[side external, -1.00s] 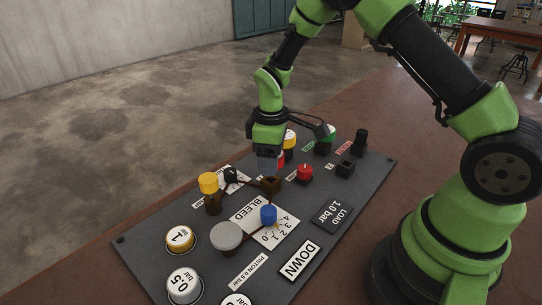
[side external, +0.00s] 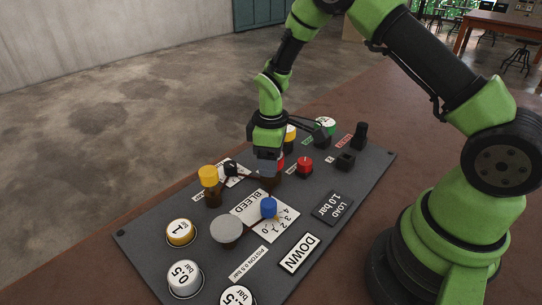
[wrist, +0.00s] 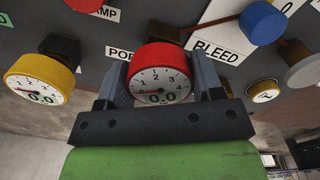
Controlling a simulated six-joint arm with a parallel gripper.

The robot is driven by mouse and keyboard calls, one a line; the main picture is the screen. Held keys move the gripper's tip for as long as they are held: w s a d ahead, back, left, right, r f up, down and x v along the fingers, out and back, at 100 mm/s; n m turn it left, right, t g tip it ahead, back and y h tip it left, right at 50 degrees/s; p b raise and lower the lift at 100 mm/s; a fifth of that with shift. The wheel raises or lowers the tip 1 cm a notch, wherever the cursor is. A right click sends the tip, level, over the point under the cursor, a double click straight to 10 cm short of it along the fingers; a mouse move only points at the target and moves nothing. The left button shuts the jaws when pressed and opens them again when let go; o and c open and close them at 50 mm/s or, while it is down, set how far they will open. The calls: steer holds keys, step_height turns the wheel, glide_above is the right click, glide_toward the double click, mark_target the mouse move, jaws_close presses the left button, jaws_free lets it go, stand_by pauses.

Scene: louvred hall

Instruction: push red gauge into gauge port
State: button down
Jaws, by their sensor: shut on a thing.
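My gripper (side external: 269,168) is shut on the red gauge (wrist: 161,70). In the wrist view the gauge sits between the two fingers with its white dial facing the camera and its needle near zero. In the side view only a small red patch of the gauge shows beside the fingers. The gauge port (side external: 270,183) is a brown block on the panel, directly below the fingers and partly covered by them. The gauge's lower end is hidden, so I cannot tell how far it is in the port.
The dark panel (side external: 147,245) carries a red knob (side external: 304,164) close right of the gripper, a yellow-capped post (side external: 208,176) to the left, a blue knob (side external: 268,207) and a grey disc (side external: 226,230) in front. A yellow gauge (wrist: 40,77) stands beside the red one.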

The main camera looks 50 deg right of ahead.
steer(key=shift+c, duration=0.9)
jaws_free()
steer(key=shift+r, duration=2.55)
step_height(320, 180, up, 10)
